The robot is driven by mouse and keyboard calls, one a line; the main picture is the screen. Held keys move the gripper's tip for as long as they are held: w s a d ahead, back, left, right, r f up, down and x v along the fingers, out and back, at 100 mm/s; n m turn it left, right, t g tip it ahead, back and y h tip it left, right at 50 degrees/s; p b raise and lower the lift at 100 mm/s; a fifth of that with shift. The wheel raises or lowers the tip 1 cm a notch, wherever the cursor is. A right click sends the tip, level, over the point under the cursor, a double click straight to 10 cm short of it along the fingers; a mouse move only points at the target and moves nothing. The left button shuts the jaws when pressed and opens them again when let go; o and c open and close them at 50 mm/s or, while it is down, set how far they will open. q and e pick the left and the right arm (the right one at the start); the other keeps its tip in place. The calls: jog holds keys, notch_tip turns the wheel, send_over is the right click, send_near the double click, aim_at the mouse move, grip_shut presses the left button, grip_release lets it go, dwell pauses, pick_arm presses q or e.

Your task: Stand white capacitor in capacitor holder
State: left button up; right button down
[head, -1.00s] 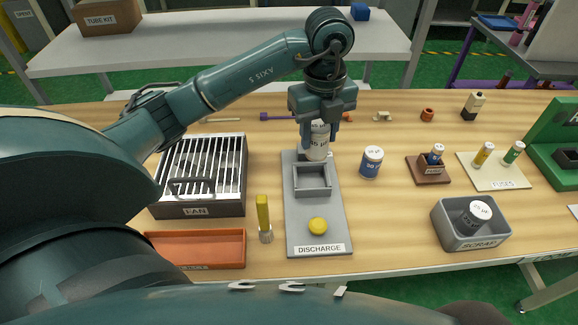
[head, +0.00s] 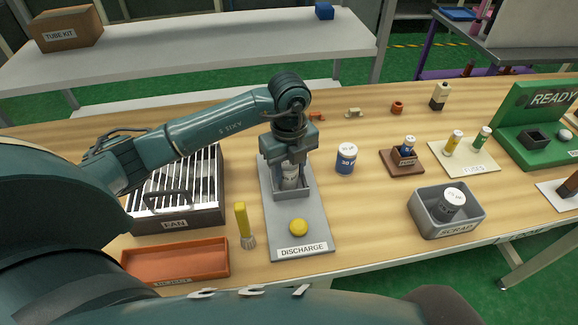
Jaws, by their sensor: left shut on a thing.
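My left gripper (head: 289,163) is shut on a white capacitor (head: 290,178), a white can with dark lettering. It holds the capacitor upright, with its lower part inside the grey square holder (head: 277,192) on the grey DISCHARGE plate (head: 309,214). The holder's front wall hides the capacitor's bottom, so I cannot tell whether it rests on the floor. A yellow button (head: 298,227) is on the plate in front of the holder. My right gripper is not in view.
A blue-and-white capacitor (head: 346,160) stands right of the plate.

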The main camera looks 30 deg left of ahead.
aim_at(289, 165)
pick_arm(q)
jog(key=o, duration=1)
jog(key=shift+f, duration=0.1)
jog(key=shift+r, duration=0.4)
notch_tip(289, 165, up, 12)
jog(key=shift+f, duration=0.2)
jog(key=shift+s, duration=0.1)
